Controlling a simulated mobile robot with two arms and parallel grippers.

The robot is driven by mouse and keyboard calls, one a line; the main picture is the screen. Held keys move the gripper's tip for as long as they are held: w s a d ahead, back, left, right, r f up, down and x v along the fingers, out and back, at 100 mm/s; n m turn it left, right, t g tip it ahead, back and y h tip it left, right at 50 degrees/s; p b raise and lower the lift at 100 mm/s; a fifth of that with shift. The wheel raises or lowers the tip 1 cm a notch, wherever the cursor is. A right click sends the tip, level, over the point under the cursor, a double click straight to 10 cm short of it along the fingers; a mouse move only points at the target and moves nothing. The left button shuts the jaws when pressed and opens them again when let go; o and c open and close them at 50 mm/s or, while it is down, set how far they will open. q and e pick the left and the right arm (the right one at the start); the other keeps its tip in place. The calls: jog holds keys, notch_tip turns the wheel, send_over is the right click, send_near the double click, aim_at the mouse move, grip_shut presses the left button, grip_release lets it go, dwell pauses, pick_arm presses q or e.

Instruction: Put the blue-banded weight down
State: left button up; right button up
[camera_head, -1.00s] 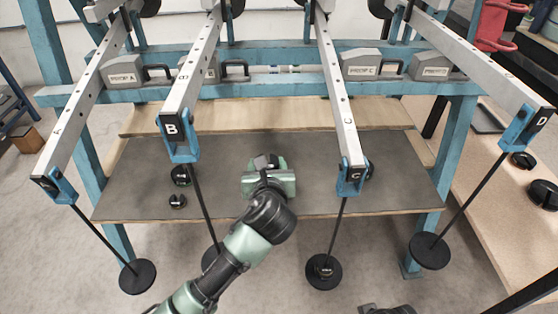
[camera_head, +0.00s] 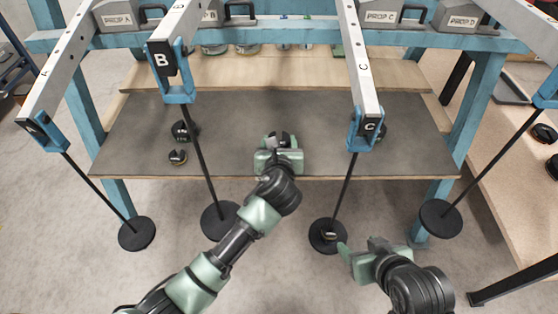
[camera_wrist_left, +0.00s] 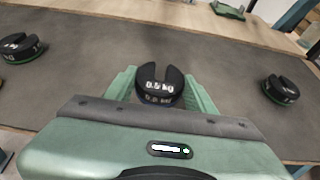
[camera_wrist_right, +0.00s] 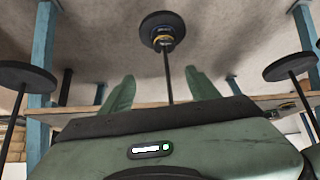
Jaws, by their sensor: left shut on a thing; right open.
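My left gripper (camera_head: 279,143) is shut on a black slotted weight (camera_head: 279,136) marked 0.5 kg. It is over the front part of the grey shelf mat (camera_head: 235,115). My right gripper (camera_head: 358,250) is open and empty, beside the lower end of hanger C. The right wrist view shows hanger C's plate (camera_wrist_right: 160,22) beyond the open fingers, with a yellow-banded weight (camera_wrist_right: 163,38) on it.
Green-banded weights (camera_wrist_left: 20,48) (camera_wrist_left: 282,90) lie on the mat to both sides. Lever B (camera_head: 165,55) and lever C (camera_head: 366,85) overhang the shelf, with hanging rods either side of my left arm.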

pick_arm(q)
notch_tip(320, 180, down, 2)
jog(key=shift+f+b, duration=0.15)
jog(key=shift+b, duration=0.25)
notch_tip(320, 180, down, 4)
jog(key=shift+r+b, duration=0.15)
jog(key=shift+b, duration=0.8)
pick_arm(e)
jog(key=w+a+r+t+y, duration=0.2)
jog(key=w+a+r+t, duration=0.2)
jog(key=w+r+t, duration=0.3)
notch_tip(320, 180, up, 4)
jog(key=shift+w+t, duration=0.4)
jog(key=shift+w, duration=0.6)
pick_arm(q)
jog(key=o, duration=1.5)
jog(key=shift+f, duration=0.2)
jog(key=shift+o, duration=0.8)
pick_arm(e)
jog(key=shift+d, duration=0.1)
pick_arm(q)
jog(key=shift+r, duration=0.15)
